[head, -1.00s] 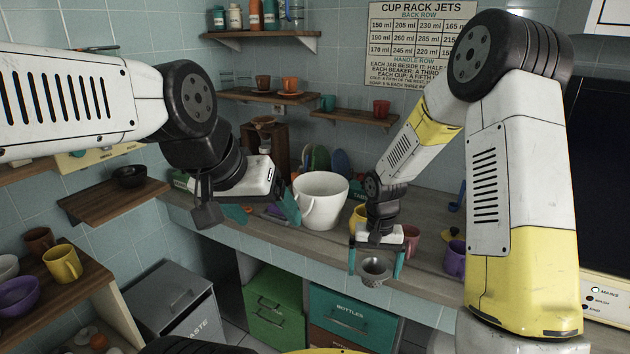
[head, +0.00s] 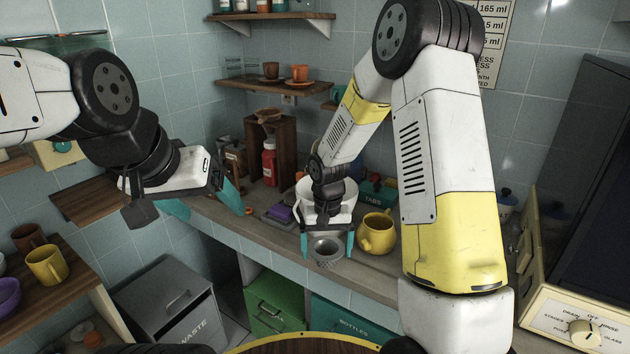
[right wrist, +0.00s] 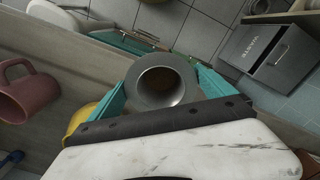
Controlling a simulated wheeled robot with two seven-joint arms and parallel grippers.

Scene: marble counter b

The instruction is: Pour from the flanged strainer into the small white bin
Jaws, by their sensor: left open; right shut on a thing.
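The flanged strainer (head: 326,249) is a small grey metal cup with a wide rim. My right gripper (head: 327,243) is shut on it and holds it near the counter's front edge, mouth upward. In the right wrist view the strainer (right wrist: 162,86) sits between the teal fingers, its round mouth facing the camera. Its contents cannot be made out. The small white bin (head: 306,191) stands on the counter behind my right gripper, which hides much of it. My left gripper (head: 206,203) is open and empty at the left, in front of the counter edge.
A yellow mug (head: 377,234) stands right of the bin. A red bottle (head: 269,162) and purple item (head: 280,213) are to its left. A pink mug (right wrist: 28,92) shows in the right wrist view. The grey waste bin (head: 165,305) stands below.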

